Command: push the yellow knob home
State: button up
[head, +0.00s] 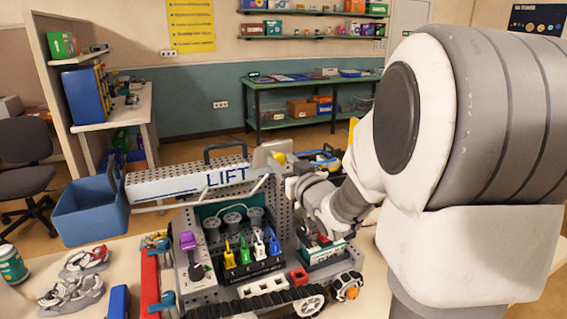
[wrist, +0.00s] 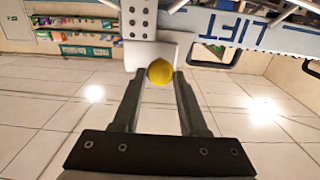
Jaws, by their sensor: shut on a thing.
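The yellow knob (wrist: 160,71) is a small ball in front of a pale plate (wrist: 148,52). In the head view my arm comes in from the right and hides most of the gripper. How far the knob stands out from the plate cannot be told.
The white LIFT beam (head: 185,182) runs left of the knob. A tracked rover part (head: 262,304) lies in front. A blue bin (head: 90,210) stands at the left.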

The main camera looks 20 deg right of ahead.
grip_shut()
jog(key=shift+w, duration=0.15)
dwell(0.9)
jog(key=shift+w+b, duration=0.65)
jog(key=shift+w, duration=0.5)
jog(key=shift+r, duration=0.15)
jog(key=o, duration=0.9)
grip_release()
jog(key=shift+w, duration=0.1)
